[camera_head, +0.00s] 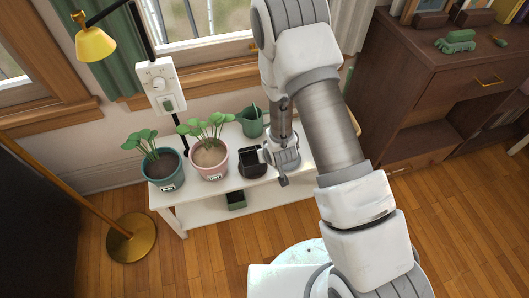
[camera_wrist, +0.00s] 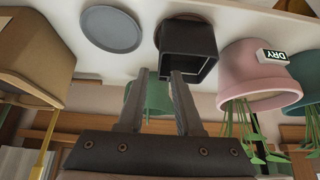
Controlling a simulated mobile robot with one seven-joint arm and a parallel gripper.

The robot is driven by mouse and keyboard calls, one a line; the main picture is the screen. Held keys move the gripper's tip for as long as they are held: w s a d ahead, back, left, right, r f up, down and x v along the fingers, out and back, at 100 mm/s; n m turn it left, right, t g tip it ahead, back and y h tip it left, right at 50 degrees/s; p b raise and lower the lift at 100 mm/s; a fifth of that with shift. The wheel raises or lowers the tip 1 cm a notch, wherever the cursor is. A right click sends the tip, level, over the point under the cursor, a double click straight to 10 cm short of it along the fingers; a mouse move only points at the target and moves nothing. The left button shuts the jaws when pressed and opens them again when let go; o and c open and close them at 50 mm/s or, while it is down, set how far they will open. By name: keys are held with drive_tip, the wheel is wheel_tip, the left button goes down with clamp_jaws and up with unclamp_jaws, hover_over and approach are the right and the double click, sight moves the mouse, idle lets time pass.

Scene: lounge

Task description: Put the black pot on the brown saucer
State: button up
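The black pot (camera_head: 252,163) is square and open-topped, at the front of the white plant stand, right of the pink pot. It shows in the wrist view (camera_wrist: 188,42), where a dark brown rounded edge, likely the brown saucer (camera_wrist: 184,17), shows by its base. I cannot tell whether the pot rests on it. My gripper (camera_wrist: 158,73) is open, its two fingers apart at the pot's rim. One finger overlaps the pot's opening and the other is just outside its side; contact is unclear. In the head view my gripper (camera_head: 265,155) is right beside the pot.
A grey saucer (camera_wrist: 112,28) lies beside the pot. A pink pot (camera_head: 209,160) and a teal pot (camera_head: 164,170), both planted, stand left. A green watering can (camera_head: 250,121) stands behind. A brown pot or box (camera_wrist: 38,55) is close in the wrist view.

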drive_tip(key=s+d+r+m, duration=0.1)
drive_tip(key=d+r, duration=0.2)
drive_tip(key=r, duration=0.7)
drive_tip(key=s+d+r+h+p, duration=0.1)
drive_tip(key=s+d+r, duration=0.1)
drive_tip(key=r, duration=0.7)
drive_tip(key=s+d+r+m, duration=0.1)
drive_tip(key=d+r, duration=0.2)
drive_tip(key=r, duration=0.7)
drive_tip(key=s+d+r, duration=0.2)
drive_tip(key=s+r, duration=0.5)
drive_tip(key=s, duration=0.2)
drive_tip(key=s+d+r+m, duration=0.1)
drive_tip(key=s+d+r, duration=0.2)
drive_tip(key=s+r, duration=0.3)
drive_tip(key=s, duration=0.2)
drive_tip(key=shift+s+d+r+g+h, duration=0.2)
drive_tip(key=shift+s+r+g+h, duration=0.15)
drive_tip(key=shift+s+g+h, duration=0.05)
wheel_tip(320, 180, up, 21)
drive_tip(key=p, duration=2.1)
